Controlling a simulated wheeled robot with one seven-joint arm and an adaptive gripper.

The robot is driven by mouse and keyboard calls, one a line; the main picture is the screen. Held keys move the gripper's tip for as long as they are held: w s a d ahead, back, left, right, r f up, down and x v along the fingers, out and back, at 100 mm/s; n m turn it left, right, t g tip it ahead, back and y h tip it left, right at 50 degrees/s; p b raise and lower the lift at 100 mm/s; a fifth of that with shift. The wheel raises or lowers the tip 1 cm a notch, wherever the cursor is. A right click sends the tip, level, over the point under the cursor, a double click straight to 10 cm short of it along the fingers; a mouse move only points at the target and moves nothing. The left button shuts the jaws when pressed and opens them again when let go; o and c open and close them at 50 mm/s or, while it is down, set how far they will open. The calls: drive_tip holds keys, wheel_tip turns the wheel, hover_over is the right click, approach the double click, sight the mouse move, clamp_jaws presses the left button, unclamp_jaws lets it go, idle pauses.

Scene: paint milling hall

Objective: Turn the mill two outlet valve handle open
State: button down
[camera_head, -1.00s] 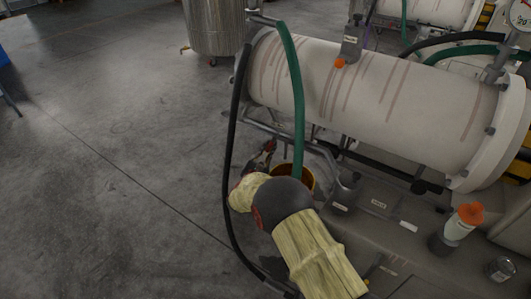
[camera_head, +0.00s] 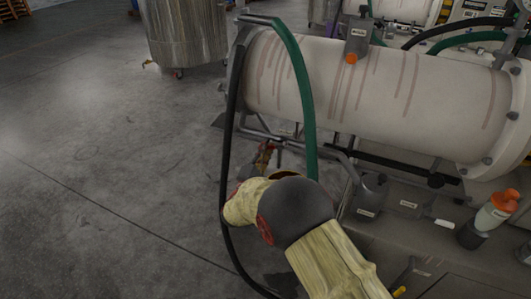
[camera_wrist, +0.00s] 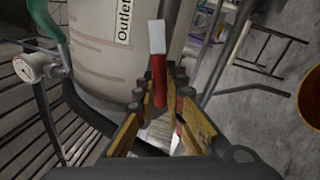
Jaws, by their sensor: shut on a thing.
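In the wrist view a red valve handle (camera_wrist: 159,75) with a bare grey end stands between the fingers of my gripper (camera_wrist: 162,97). The fingers are shut on it, and the grey end sticks out beyond them. Behind it is the pale mill body with a label reading "Outlet" (camera_wrist: 124,22). In the head view my gripper (camera_head: 264,158) is low beside the near left end of the white mill cylinder (camera_head: 385,95), left of the green hose. The handle cannot be made out there, and my arm covers part of the area.
A green hose (camera_head: 303,100) and a black hose (camera_head: 228,150) hang close to my arm. A pressure gauge (camera_wrist: 28,67) is at the wrist view's left. A yellow bucket rim (camera_wrist: 310,95) is at its right. A steel tank (camera_head: 185,32) stands behind; the left floor is clear.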

drive_tip(key=shift+a+r+m+h, duration=0.1)
drive_tip(key=shift+r+m+h, duration=0.25)
drive_tip(key=shift+m, duration=0.6)
drive_tip(key=shift+r+m+h, duration=0.15)
drive_tip(key=shift+r+m, duration=0.25)
drive_tip(key=shift+m, duration=0.55)
drive_tip(key=c, duration=1.9)
unclamp_jaws()
drive_tip(key=v, duration=1.2)
drive_tip(key=shift+r, duration=0.15)
drive_tip(key=shift+a, duration=0.1)
